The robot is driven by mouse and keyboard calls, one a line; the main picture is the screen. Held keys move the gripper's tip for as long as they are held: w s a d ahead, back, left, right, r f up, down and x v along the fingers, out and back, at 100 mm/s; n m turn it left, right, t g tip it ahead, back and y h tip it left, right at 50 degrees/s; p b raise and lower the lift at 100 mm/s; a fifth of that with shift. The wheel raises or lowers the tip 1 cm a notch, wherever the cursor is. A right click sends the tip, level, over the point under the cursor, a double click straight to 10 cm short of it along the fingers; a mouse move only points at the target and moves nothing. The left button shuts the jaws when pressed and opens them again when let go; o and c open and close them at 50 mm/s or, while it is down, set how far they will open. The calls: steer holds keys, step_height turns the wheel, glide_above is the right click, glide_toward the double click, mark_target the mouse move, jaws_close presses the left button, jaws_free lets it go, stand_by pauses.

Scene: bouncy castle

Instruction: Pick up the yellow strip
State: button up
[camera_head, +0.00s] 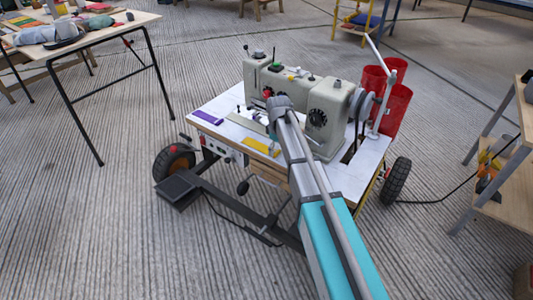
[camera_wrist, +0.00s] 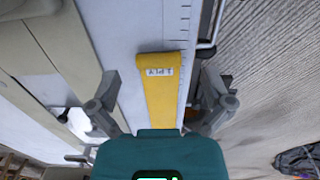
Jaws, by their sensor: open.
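The yellow strip (camera_head: 261,147) lies flat on the white top of the sewing machine table (camera_head: 345,180), near its front edge. In the wrist view the yellow strip (camera_wrist: 161,100) runs lengthwise between my fingers, with a small white printed label near its far end. My gripper (camera_wrist: 161,84) is open, with one grey finger on each side of the strip and apart from it. The near end of the strip is hidden behind my gripper's teal body. In the head view my arm covers the middle of the table, and my fingers cannot be made out clearly.
A beige sewing machine (camera_head: 325,115) stands behind the strip. A purple strip (camera_head: 207,117) and a pale strip (camera_head: 245,123) lie to the left. Red bins (camera_head: 395,105) stand at the back right. A cluttered table (camera_head: 95,40) is at far left, a wooden shelf (camera_head: 505,195) at right.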

steer(key=shift+f+b, duration=0.5)
steer(key=shift+f, duration=0.25)
steer(key=c, duration=1.1)
steer(key=shift+r, duration=0.2)
step_height(320, 180, up, 3)
steer(key=p, duration=0.3)
steer(key=s+d+r+p, duration=0.1)
steer(key=s+r+p, duration=0.2)
steer(key=s, duration=0.1)
steer(key=s+d+r+p, duration=0.1)
steer(key=s+r+p, duration=0.2)
steer(key=s, duration=0.2)
steer(key=s+d+r+p, duration=0.1)
steer(key=s+r+p, duration=0.2)
steer(key=s+p, duration=0.1)
steer(key=shift+s+r, duration=0.35)
steer(key=shift+s, duration=0.05)
